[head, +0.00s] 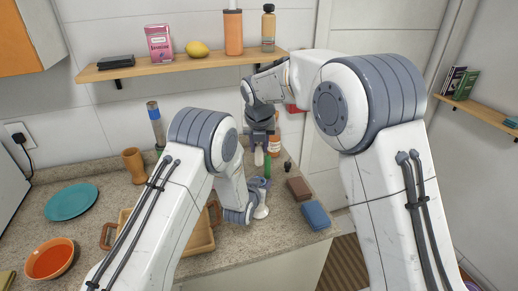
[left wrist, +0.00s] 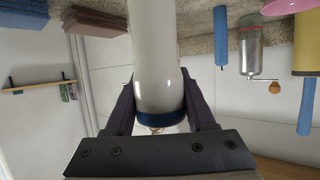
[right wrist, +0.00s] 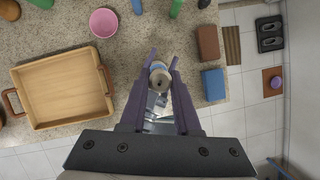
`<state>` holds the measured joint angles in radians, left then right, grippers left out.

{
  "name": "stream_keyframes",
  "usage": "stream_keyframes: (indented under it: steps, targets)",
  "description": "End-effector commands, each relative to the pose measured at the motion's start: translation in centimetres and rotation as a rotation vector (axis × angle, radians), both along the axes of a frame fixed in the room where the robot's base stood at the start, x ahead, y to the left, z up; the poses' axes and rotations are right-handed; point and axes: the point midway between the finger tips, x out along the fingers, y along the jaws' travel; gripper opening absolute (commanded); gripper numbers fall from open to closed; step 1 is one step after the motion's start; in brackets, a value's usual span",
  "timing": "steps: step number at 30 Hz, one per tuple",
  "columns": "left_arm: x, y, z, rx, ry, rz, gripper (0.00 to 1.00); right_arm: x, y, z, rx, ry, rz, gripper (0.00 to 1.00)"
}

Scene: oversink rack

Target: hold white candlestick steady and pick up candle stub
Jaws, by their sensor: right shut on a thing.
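The white candlestick (head: 261,211) stands near the counter's front edge. In the left wrist view the candlestick (left wrist: 156,60) appears upside down, with a dark blue band near its top end. My left gripper (head: 259,184) has its purple fingers against both sides of it; they also show in the left wrist view (left wrist: 158,95). My right gripper (head: 261,148) points down above the candlestick, shut on the pale candle stub (head: 258,157). In the right wrist view the stub (right wrist: 160,77) sits between the fingers (right wrist: 161,60). In the head view the stub appears apart from the candlestick.
A wooden tray (head: 198,238) lies left of the candlestick, partly hidden by my left arm. A brown block (head: 299,188) and a blue block (head: 315,215) lie to the right. An amber bottle (head: 274,144) stands behind the right gripper. A wall shelf (head: 180,65) runs above.

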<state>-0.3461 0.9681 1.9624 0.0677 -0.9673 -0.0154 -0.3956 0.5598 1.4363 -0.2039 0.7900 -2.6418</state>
Motion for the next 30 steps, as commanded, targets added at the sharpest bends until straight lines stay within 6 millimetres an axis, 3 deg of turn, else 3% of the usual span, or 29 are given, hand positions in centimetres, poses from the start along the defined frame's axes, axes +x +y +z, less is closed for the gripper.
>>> stream_keyframes:
  steps: [1, 2, 3, 15, 30]
  targets:
    - [0.0, 0.0, 0.1, -0.001, -0.002, 0.0, 0.74, 0.0, 0.0, 0.0, 0.0, 0.0, 0.0, 0.0]
    - [0.0, 0.0, 0.1, -0.001, -0.002, 0.0, 0.85, 0.0, 0.0, 0.0, 0.0, 0.0, 0.0, 0.0]
    - [0.0, 0.0, 0.1, -0.001, -0.002, 0.0, 0.9, 0.0, 0.0, 0.0, 0.0, 0.0, 0.0, 0.0]
    - [-0.6, 0.2, 0.3, 0.0, -0.001, 0.0, 0.9, 0.0, 0.0, 0.0, 0.0, -0.001, 0.0, 0.0]
    - [-8.9, 2.6, 3.9, 0.0, 0.0, 0.0, 0.9, 0.0, 0.0, 0.0, 0.0, -0.001, 0.0, 0.0]
